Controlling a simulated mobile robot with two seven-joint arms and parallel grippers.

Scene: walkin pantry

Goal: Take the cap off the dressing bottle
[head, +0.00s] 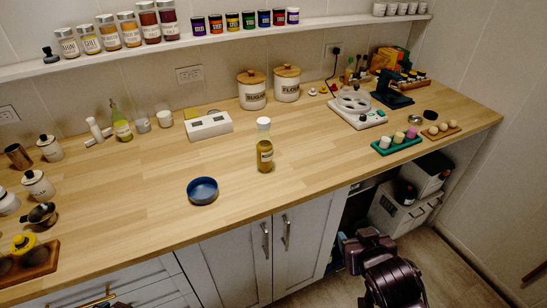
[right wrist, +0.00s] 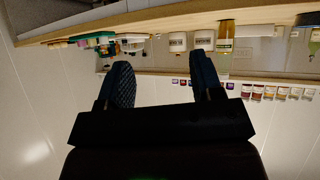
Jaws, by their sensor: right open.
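The dressing bottle (head: 265,158) stands upright on the wooden counter, near the middle of the head view. It is clear, with yellowish contents and a pale label. Its white cap (head: 263,124) sits on top. My right gripper (head: 366,243) is low in front of the counter, to the right of the bottle and well apart from it. In the right wrist view, which looks upside down, its two fingers (right wrist: 162,78) are spread with nothing between them. The bottle (right wrist: 226,38) shows there beyond the right-hand finger.
A blue bowl (head: 202,192) stands left of the bottle, near the counter's front edge. A white box (head: 208,125) and sugar and flour canisters (head: 252,95) stand behind. A white scale-like device (head: 357,110) and a green tray (head: 396,145) are to the right. Counter around the bottle is clear.

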